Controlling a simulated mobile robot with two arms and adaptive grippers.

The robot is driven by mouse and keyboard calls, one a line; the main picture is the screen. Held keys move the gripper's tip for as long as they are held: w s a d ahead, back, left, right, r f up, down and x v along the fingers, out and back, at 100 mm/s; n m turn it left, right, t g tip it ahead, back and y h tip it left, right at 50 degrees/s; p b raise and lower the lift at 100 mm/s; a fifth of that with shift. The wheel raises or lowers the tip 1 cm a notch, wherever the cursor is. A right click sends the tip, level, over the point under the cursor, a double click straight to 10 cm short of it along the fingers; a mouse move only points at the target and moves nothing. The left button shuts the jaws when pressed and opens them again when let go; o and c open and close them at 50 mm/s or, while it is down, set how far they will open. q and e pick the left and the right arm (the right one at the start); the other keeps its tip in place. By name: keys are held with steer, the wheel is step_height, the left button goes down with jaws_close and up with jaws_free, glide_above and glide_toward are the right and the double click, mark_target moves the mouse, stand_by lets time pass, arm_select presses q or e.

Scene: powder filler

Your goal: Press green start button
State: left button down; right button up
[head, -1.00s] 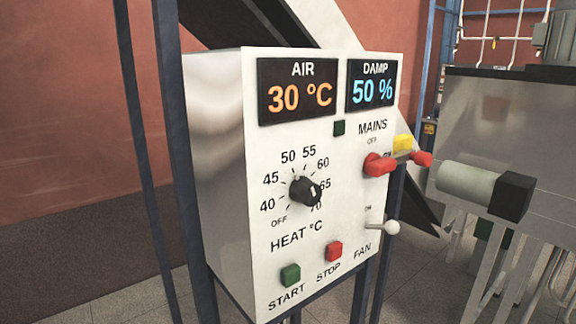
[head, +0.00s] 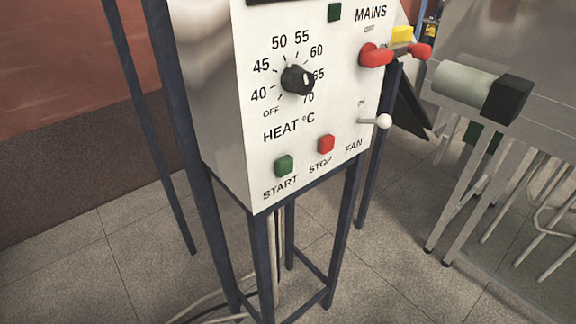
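Nothing touches or covers either button. Neither of my grippers shows in the head view.
The panel also carries a black heat knob (head: 297,80), a red mains handle (head: 376,55) and a white-balled fan lever (head: 383,121). The panel stands on dark blue legs (head: 262,270). A steel machine with a cylinder (head: 462,82) stands at the right. Floor in front is open.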

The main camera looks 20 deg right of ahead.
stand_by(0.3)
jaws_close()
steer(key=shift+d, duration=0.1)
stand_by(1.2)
